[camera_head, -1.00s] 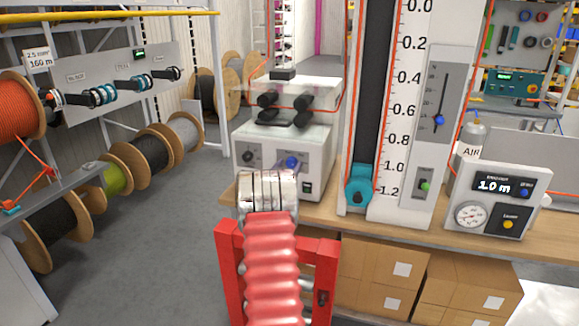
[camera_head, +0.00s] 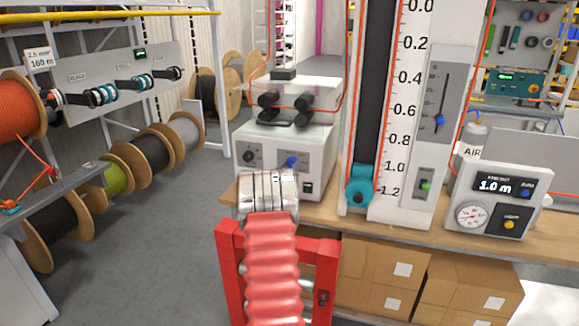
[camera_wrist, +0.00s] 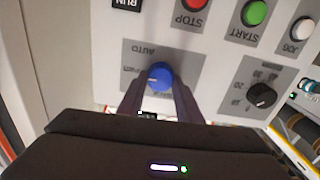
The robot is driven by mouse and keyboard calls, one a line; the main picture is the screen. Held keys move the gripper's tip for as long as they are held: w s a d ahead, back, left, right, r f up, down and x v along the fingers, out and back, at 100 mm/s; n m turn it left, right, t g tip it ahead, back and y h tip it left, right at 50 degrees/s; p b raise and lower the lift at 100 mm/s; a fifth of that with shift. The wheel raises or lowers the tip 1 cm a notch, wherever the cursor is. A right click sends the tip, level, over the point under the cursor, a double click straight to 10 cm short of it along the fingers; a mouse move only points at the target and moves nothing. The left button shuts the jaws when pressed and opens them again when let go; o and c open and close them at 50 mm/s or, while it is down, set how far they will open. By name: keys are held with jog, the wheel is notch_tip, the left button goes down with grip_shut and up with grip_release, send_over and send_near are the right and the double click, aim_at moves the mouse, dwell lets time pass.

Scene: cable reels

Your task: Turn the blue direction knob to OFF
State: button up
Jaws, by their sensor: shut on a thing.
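The blue knob (camera_wrist: 159,76) sits on a grey plate of the white control panel, seen upside down in the wrist view. Its plate has the word AUTO above left and another label at its left, too small to read surely. A pale mark on the knob points left. My gripper (camera_wrist: 158,88) has its two dark fingers on either side of the knob, shut on it. In the head view the blue knob (camera_head: 291,162) shows on the front of the white machine (camera_head: 270,140), just above my metal wrist; the fingers are hidden there.
In the wrist view a black knob (camera_wrist: 262,96), a red STOP button (camera_wrist: 195,4), a green START button (camera_wrist: 255,12) and a white JOG button (camera_wrist: 302,28) are near. In the head view a teal clamp (camera_head: 359,187) and a readout box (camera_head: 497,200) stand right.

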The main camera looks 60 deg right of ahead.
jog(key=shift+w+a+n, duration=0.1)
jog(key=shift+w+n, duration=0.05)
jog(key=shift+n, duration=0.15)
jog(key=n, duration=0.4)
jog(key=shift+w+f, duration=0.1)
jog(key=shift+w, duration=0.05)
jog(key=shift+w+a+n, duration=0.1)
jog(key=shift+n, duration=1.9)
jog(key=o, duration=1)
jog(key=shift+o, duration=0.2)
